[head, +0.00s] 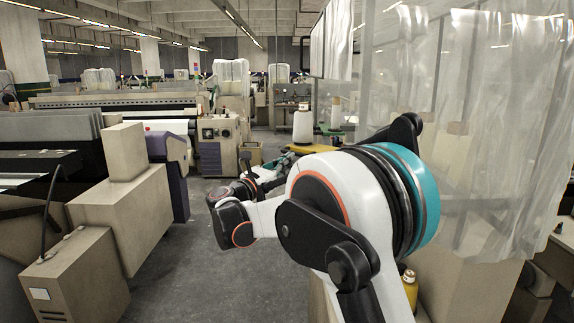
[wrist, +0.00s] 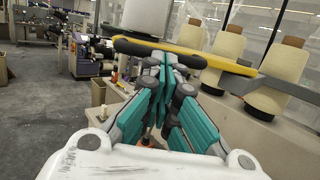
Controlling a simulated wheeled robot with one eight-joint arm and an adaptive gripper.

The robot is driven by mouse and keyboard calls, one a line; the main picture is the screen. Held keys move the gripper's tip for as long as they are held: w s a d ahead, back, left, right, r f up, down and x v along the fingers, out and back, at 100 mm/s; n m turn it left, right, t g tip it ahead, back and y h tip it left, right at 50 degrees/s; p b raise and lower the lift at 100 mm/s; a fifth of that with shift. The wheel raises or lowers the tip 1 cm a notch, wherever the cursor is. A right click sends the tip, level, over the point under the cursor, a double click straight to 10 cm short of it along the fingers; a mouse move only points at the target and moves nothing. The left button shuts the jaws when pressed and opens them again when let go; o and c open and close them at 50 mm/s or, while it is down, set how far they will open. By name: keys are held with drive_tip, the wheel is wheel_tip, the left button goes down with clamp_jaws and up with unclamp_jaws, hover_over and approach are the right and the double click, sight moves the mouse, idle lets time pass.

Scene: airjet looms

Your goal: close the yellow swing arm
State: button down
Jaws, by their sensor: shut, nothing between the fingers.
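The yellow swing arm (wrist: 222,62) runs across the top of the wrist view, just beyond my fingertips, with a dark bar (wrist: 140,47) along its near left side. A large pale cone or bobbin stands behind it. In the head view a yellow piece of the arm (head: 308,149) shows beyond my own arm, below the white cone (head: 303,124). My gripper (wrist: 163,62) has teal fingers that are together and empty, with the tips close to the dark bar. I cannot tell whether they touch. In the head view my own arm mostly hides the gripper.
Several cream cones (wrist: 282,65) stand on holders at the right of the wrist view. A beige cabinet (wrist: 225,115) is below them. Clear plastic sheeting (head: 440,90) hangs at right in the head view. Looms (head: 120,215) stand at left, with open grey floor (head: 190,260) between.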

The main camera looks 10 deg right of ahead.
drive_tip(key=w+d+m+g+h+p, duration=0.3)
drive_tip(key=w+d+g, duration=0.3)
drive_tip(key=w+d, duration=0.3)
drive_tip(key=shift+w+d+m+g+p, duration=0.25)
drive_tip(key=shift+w+m+g+p, duration=0.15)
drive_tip(key=shift+w+m+p, duration=0.25)
idle(0.5)
drive_tip(key=shift+s, duration=0.1)
